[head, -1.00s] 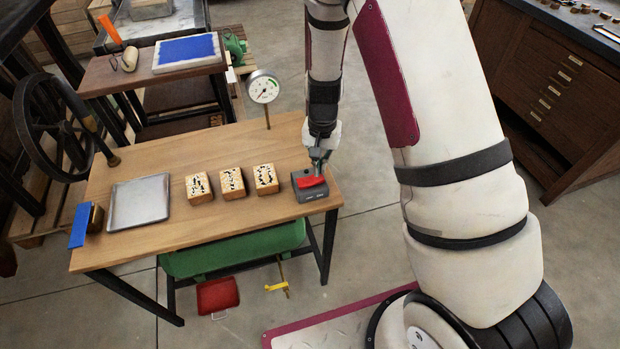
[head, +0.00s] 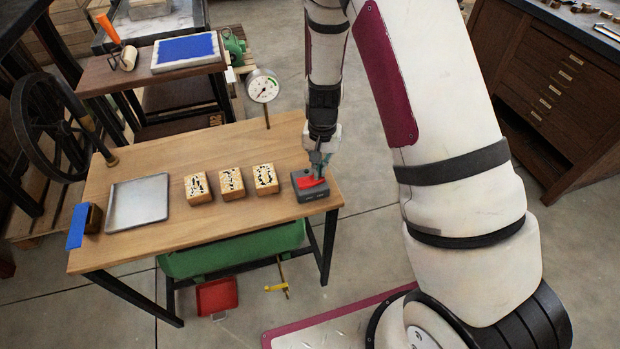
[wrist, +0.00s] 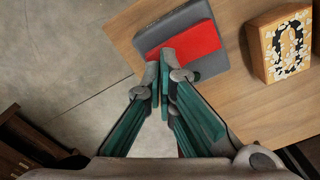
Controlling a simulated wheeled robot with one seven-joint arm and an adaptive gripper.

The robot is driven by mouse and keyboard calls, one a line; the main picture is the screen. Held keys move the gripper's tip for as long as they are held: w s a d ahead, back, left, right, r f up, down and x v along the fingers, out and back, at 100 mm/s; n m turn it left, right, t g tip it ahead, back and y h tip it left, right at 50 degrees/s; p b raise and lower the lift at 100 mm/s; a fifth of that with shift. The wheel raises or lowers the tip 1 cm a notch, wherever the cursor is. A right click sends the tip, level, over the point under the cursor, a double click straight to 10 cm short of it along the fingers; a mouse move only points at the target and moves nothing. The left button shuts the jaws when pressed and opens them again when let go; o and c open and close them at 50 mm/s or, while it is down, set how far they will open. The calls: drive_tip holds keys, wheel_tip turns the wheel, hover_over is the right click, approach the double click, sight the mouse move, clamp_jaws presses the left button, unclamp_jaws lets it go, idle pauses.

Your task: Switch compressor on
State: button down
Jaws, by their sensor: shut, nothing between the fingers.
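A grey switch box (head: 320,196) with a red rocker (head: 309,187) sits at the right end of the wooden table. My gripper (head: 318,174) points down over it, shut and empty, with its tips at the rocker. In the wrist view the closed fingertips (wrist: 163,72) are at the near edge of the red rocker (wrist: 196,44), on the grey box (wrist: 176,22). They look to be touching it, but I cannot be sure. Which way the rocker is tipped is unclear. A green tank (head: 230,253), likely the compressor, lies under the table.
Several patterned blocks (head: 231,184) stand in a row left of the switch, then a metal tray (head: 137,203). A dial gauge (head: 263,86) stands on a thin post behind. The wooden tabletop (head: 215,148) behind the blocks is clear.

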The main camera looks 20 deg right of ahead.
drive_tip(key=shift+f, duration=0.4)
drive_tip(key=shift+r+p, duration=1.55)
drive_tip(key=shift+r, duration=2)
wheel_tip(320, 180, up, 12)
drive_tip(key=n+t, duration=0.1)
hover_over(319, 188)
drive_tip(key=s+r+n+t+y, duration=0.1)
drive_tip(key=s+r+n, duration=0.1)
drive_tip(key=s+r, duration=0.65)
drive_tip(key=s+r+n+t, duration=0.1)
drive_tip(key=s+r, duration=0.4)
drive_tip(key=s, duration=0.2)
drive_tip(key=s+d+r+n+t+h, duration=0.1)
drive_tip(key=s+r+n+t, duration=0.1)
drive_tip(key=s+r, duration=0.3)
drive_tip(key=s, duration=0.3)
drive_tip(key=shift+s+d+r, duration=0.2)
drive_tip(key=shift+r, duration=0.05)
